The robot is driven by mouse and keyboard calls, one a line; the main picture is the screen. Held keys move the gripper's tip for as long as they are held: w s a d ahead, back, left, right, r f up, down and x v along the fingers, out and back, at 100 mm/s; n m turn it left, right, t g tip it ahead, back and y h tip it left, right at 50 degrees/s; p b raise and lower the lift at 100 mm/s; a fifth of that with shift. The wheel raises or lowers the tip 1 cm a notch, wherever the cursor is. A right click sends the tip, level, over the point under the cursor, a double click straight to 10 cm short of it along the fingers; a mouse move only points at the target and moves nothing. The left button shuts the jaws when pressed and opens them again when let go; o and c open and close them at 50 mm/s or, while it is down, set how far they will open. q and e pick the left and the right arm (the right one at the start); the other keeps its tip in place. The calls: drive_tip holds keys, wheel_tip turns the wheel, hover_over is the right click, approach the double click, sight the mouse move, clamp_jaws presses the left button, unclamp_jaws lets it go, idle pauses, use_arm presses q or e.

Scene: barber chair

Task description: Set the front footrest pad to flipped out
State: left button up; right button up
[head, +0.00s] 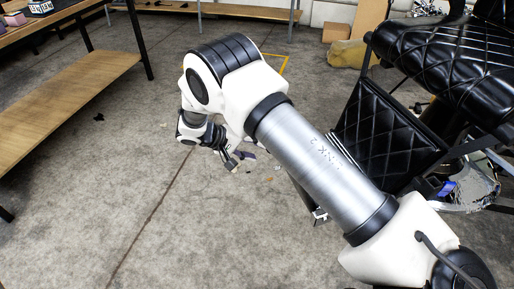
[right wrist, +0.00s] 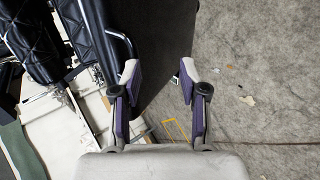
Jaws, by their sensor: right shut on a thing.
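The barber chair's black quilted seat (head: 450,60) and the quilted panel below it (head: 385,140) are at the right of the head view. My right arm crosses in front of the chair. My right gripper (head: 238,160) is low over the floor, left of the chair. In the right wrist view its fingers (right wrist: 158,75) stand apart on either side of a dark flat piece (right wrist: 160,50), which looks like the front footrest pad, and are shut on it. In the head view my forearm hides most of the footrest area. My left gripper is out of view.
A wooden-topped bench (head: 70,90) stands at the left, and another table (head: 230,10) at the back. A yellow bag (head: 346,54) and a cardboard box (head: 336,32) lie behind the chair. The concrete floor between bench and arm is mostly clear.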

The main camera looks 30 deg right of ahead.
drive_tip(key=w+a+b, duration=0.1)
drive_tip(key=w+a, duration=0.1)
drive_tip(key=a, duration=0.5)
drive_tip(key=shift+f, duration=0.15)
drive_tip(key=shift+b, duration=0.35)
drive_tip(key=v, duration=0.7)
drive_tip(key=shift+a, duration=0.2)
